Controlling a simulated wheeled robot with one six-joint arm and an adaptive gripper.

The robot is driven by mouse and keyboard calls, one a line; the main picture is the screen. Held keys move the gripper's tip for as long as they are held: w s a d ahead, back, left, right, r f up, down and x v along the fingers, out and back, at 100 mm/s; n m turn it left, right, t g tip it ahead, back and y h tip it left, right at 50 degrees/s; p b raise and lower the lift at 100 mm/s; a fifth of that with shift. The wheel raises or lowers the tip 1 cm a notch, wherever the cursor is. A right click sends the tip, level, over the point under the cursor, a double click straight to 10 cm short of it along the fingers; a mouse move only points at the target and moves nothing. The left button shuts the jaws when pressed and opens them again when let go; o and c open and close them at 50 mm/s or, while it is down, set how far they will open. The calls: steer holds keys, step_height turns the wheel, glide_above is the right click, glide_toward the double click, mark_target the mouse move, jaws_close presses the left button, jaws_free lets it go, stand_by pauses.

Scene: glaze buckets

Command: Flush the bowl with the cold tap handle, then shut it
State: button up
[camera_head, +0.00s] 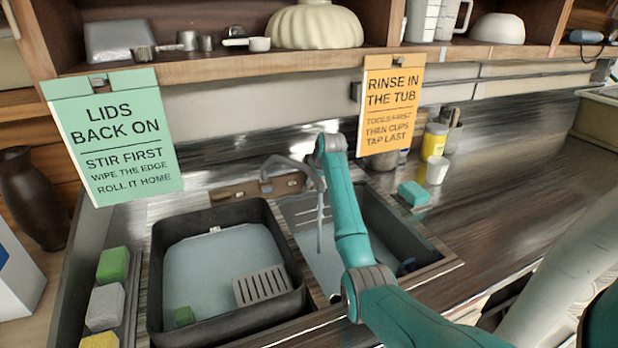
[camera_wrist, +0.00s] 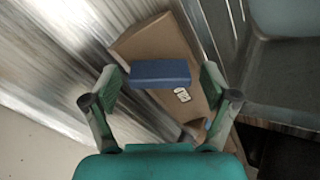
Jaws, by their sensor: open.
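A blue bar (camera_wrist: 160,73), which looks like the cold tap handle, sits on a brown block (camera_wrist: 150,45) in the wrist view. My gripper (camera_wrist: 162,76) is open, with one finger at each end of the bar. I cannot tell whether they touch it. In the head view the blue handle (camera_head: 266,187) shows small on the wooden block (camera_head: 232,192) behind the sink. The grey spout (camera_head: 288,163) reaches over the right sink bowl (camera_head: 385,228). A thin pale vertical streak (camera_head: 320,230) hangs below it, perhaps running water. My arm hides part of the bowl.
A black tub (camera_head: 158,285) with grey liquid, a slotted grate (camera_head: 262,286) and a green block fills the left. Two signs hang from the shelf (camera_head: 210,70). The counter further right is clear.

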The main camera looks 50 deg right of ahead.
steer(key=c, duration=1.2)
steer(key=shift+o, duration=0.2)
steer(key=shift+n, duration=2.9)
steer(key=o, duration=1.2)
steer(key=shift+c, duration=0.2)
